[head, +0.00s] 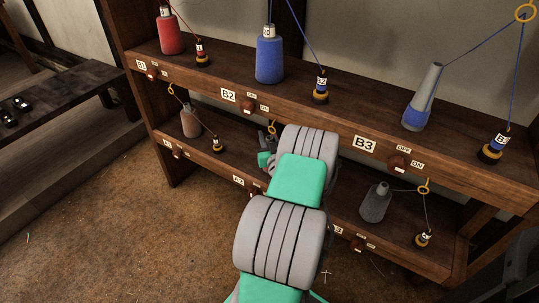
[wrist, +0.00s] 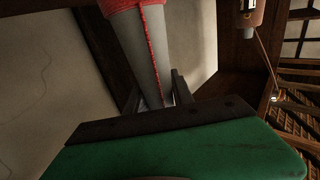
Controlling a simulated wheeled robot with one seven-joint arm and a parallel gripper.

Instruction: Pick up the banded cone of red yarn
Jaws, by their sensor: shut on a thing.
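In the wrist view a grey cone with red yarn (wrist: 122,6) wound on its wide part hangs into the picture from the top, narrow end toward me. A red strand runs down its bare grey side. My gripper (wrist: 158,97) is shut on the narrow grey end, with a dark finger showing on its right. Bands on the yarn cannot be made out, as most of it is cut off by the frame edge. In the head view my arm hides the held cone and most of my gripper at the lower shelf's middle bay.
A dark wooden shelf unit (head: 330,115) has two levels. Its upper level holds a red cone (head: 171,35), a blue cone (head: 269,55) and a part-blue grey cone (head: 417,105). A brownish cone (head: 190,121) and a grey cone (head: 375,203) stand on the lower level. Strands run to small bobbins.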

